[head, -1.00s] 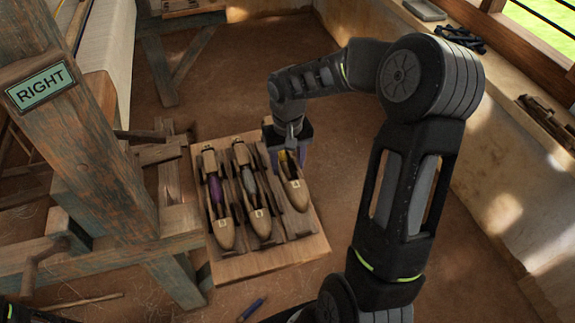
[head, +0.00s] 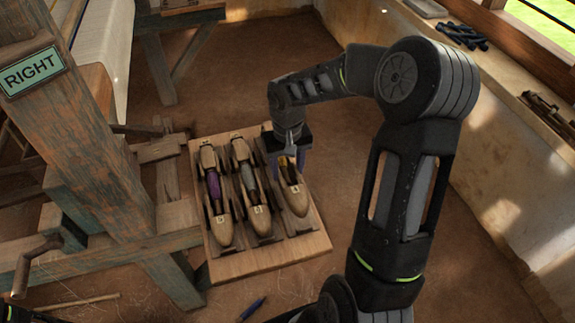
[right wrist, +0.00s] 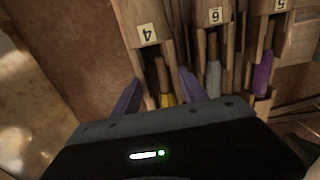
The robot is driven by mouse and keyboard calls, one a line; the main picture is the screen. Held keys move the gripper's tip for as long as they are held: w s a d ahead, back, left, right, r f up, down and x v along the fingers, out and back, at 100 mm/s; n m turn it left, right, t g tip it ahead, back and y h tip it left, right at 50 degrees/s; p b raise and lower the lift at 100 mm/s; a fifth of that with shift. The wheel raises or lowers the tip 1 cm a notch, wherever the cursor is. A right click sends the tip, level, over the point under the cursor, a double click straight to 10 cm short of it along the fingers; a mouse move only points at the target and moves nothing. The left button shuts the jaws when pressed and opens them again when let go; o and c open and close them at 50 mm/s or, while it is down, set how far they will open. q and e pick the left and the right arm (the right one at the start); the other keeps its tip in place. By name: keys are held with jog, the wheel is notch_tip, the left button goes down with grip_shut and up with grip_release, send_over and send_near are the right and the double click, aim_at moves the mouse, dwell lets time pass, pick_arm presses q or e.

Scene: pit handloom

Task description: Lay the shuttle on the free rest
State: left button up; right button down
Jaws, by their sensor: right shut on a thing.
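A wooden board (head: 225,269) on the floor has rests side by side. The left rest holds a shuttle with purple yarn (head: 214,186), labelled 5 in the wrist view. The middle rest holds a shuttle with grey yarn (head: 249,180), labelled 6. My right gripper (head: 290,163) is shut on the shuttle with yellow yarn (head: 298,203), labelled 4 (right wrist: 148,35), over the right rest. Its nose points to the front, roughly parallel to the others. I cannot tell whether it touches the rest. The gripper hides its far end.
The loom's wooden post with the RIGHT sign (head: 32,72) stands left of the board. A wall with a ledge (head: 500,75) runs along the right. Floor behind the board is clear.

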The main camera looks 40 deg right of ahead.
aim_at(288, 173)
jog(key=shift+f+b, duration=1.5)
jog(key=shift+f, duration=0.65)
jog(key=c, duration=0.5)
grip_release()
jog(key=shift+r+p, duration=2.9)
jog(key=shift+r, duration=1.1)
